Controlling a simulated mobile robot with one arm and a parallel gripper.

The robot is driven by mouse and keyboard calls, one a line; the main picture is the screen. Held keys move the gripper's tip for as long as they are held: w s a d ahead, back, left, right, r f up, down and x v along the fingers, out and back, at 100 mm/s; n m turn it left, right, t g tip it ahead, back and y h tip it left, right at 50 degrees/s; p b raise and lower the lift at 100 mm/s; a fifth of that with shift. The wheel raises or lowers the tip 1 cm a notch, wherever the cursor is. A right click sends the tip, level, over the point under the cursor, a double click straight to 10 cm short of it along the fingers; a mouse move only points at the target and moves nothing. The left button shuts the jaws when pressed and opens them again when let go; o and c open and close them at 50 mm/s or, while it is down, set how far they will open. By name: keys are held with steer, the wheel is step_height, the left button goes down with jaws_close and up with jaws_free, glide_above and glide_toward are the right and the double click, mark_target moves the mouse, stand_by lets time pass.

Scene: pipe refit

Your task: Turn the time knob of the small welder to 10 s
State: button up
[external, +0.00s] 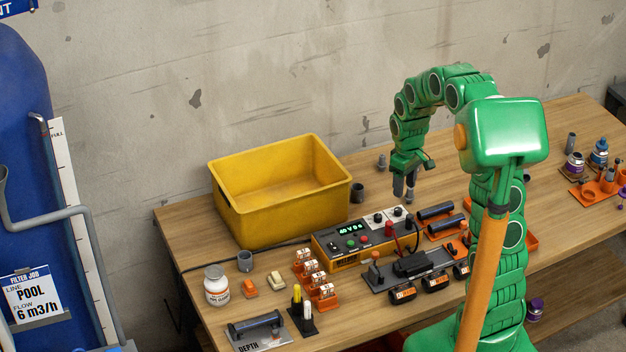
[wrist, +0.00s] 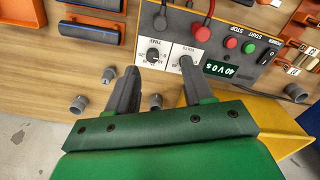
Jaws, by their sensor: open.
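The small welder (external: 345,262) is an orange and grey box on the bench. Its green display (wrist: 229,71) appears to read 40 V 0 s. The time knob (wrist: 153,54) is a dark knob on a white dial plate. It also shows at the welder's right end in the external view (external: 397,212). The volts dial (wrist: 184,50) sits beside it, its knob partly behind one fingertip. My gripper (wrist: 160,76) is open and empty, pointing down. In the external view my gripper (external: 405,197) is above the welder's right end, with fingertips apart from the time knob.
A yellow bin (external: 280,190) stands behind the welder. Red and black leads rise from the welder's top. Grey pipe fittings (wrist: 79,104) stand near the fingers. Orange holders with dark pipes (external: 436,212) lie to the right, and a clamp plate (external: 410,268) in front.

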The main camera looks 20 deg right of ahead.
mark_target(398, 209)
steer(key=shift+n, duration=0.3)
steer(key=w+f, duration=0.3)
steer(key=shift+w+d, duration=0.1)
steer(key=shift+d, duration=0.25)
steer(key=shift+f, duration=3.8)
jaws_close()
